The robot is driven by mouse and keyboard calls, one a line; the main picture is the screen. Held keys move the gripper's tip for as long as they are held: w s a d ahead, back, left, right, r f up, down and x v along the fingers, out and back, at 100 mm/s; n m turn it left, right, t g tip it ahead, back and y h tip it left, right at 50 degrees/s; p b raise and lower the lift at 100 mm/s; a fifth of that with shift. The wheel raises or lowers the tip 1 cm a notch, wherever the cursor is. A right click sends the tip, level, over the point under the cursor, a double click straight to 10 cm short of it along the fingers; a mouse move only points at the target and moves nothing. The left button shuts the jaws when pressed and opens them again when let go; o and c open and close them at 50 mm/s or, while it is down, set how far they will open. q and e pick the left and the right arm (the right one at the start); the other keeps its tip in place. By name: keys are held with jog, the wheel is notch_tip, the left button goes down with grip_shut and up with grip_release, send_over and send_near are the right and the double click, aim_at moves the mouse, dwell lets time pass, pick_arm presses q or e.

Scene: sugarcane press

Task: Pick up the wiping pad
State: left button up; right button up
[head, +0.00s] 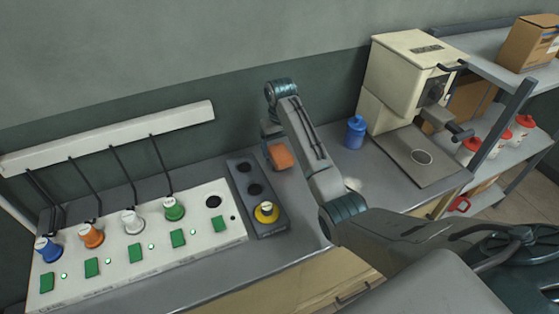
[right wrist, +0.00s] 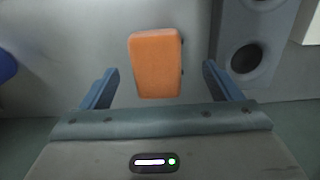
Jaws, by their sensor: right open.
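The wiping pad (head: 281,156) is an orange rounded block on the grey counter, just right of the dark panel with round holes. In the right wrist view the orange pad (right wrist: 155,64) lies ahead, between the lines of the two fingers. My right gripper (right wrist: 160,85) is open and empty, with one blue-grey finger to each side of the pad's near end. In the head view my right gripper (head: 271,132) is beside the pad, and the arm hides part of it. Contact with the pad cannot be told. My left gripper is not in view.
A dark panel (head: 243,170) with round holes holds a yellow-topped piece (head: 266,212). Left of it is a white station (head: 140,245) with several coloured knobs. A blue bottle (head: 355,132) and the cream press (head: 405,80) stand to the right. The wall is close behind.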

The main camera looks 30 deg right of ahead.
aim_at(282, 156)
jog(key=shift+f, duration=0.3)
jog(key=f, duration=0.1)
jog(key=f+p, duration=0.1)
jog(key=f, duration=0.1)
jog(key=shift+s+d+f+p, duration=0.1)
jog(key=shift+s+d+p, duration=0.2)
jog(key=shift+p, duration=0.1)
jog(key=shift+w+f, duration=0.2)
jog(key=shift+f, duration=0.45)
jog(key=c, duration=1.1)
jog(key=shift+r, duration=0.15)
